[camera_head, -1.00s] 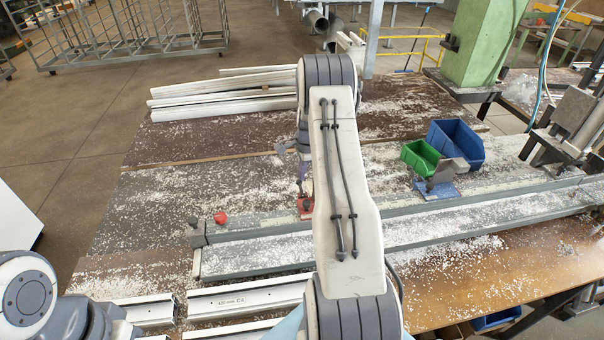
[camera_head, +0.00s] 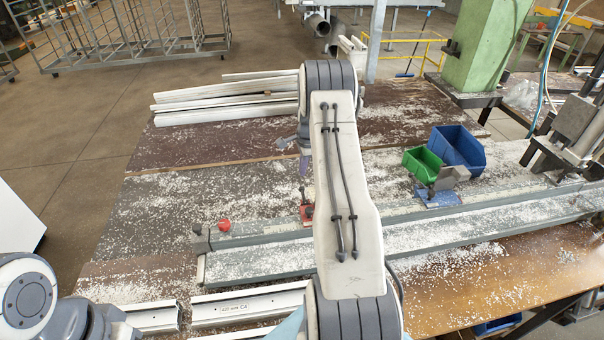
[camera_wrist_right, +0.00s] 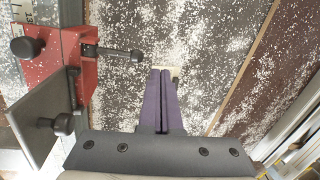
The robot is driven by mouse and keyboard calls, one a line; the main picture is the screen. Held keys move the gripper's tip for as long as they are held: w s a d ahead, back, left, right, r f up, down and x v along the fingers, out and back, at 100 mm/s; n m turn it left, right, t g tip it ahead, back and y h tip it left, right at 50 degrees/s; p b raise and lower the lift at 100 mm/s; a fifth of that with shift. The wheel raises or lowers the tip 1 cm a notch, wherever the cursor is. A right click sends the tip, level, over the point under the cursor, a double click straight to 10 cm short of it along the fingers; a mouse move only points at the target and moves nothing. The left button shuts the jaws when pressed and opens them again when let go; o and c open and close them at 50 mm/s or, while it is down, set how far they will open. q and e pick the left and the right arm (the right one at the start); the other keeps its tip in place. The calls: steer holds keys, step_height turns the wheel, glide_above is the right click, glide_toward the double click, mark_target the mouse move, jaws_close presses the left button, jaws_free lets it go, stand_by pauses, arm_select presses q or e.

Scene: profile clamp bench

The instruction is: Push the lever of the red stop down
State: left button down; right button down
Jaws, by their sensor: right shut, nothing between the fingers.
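The red stop (camera_head: 307,213) sits on the long grey rail, partly hidden behind my right arm in the head view. In the right wrist view the red stop (camera_wrist_right: 60,65) is at upper left. Its dark lever (camera_wrist_right: 118,53) with a round knob sticks out from the block towards the fingers and appears raised in the head view. My right gripper (camera_head: 303,172) is above the stop. Its purple fingers (camera_wrist_right: 162,72) are shut and empty, just right of the lever knob in the wrist view, apparently apart from it. My left gripper is out of view.
The grey rail (camera_head: 480,217) crosses the bench, strewn with white chips. A red round knob (camera_head: 224,225) is left of the stop. A blue stop (camera_head: 438,197), green bin (camera_head: 421,164) and blue bin (camera_head: 458,150) are right. White profiles (camera_head: 220,105) lie behind.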

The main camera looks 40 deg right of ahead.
step_height(320, 180, up, 5)
steer(key=w+d+p, duration=0.2)
steer(key=shift+w+d, duration=0.2)
steer(key=shift+r, duration=0.1)
